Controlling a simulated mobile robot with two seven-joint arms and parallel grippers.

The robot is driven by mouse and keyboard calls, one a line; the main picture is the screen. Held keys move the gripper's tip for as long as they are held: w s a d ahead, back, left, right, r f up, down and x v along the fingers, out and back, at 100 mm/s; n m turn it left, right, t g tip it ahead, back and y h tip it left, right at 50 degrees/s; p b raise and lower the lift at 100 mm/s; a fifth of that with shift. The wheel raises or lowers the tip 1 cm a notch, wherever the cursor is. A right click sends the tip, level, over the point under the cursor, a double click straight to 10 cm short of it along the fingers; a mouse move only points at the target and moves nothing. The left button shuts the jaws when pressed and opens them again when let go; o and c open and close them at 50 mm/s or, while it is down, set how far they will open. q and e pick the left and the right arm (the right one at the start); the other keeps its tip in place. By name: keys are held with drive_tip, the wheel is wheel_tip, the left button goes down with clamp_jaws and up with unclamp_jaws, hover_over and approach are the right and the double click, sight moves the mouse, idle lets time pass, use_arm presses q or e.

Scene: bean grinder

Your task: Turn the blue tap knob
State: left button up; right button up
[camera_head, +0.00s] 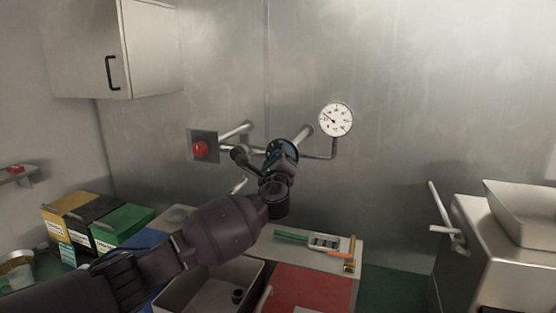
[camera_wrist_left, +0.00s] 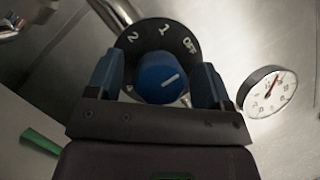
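The blue tap knob (camera_wrist_left: 158,79) sits on a round black dial (camera_wrist_left: 163,36) marked 2, 1 and OFF in the left wrist view. A white line on the knob points right and slightly up. My left gripper (camera_wrist_left: 160,76) is open, with one finger on each side of the knob and a narrow gap showing beside it. In the head view my left gripper (camera_head: 281,160) is at the dial on the back wall and covers most of the knob. My right gripper is not in view.
A round white gauge (camera_head: 336,120) is on the wall right of the dial. A red button (camera_head: 200,149) and grey pipes are to the left. Below are a counter with a red mat (camera_head: 312,287), a bin (camera_head: 190,300) and several coloured boxes. A metal machine (camera_head: 500,250) stands at right.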

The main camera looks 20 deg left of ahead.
use_arm(q)
drive_tip(key=c, duration=0.8)
drive_tip(key=shift+c, duration=0.2)
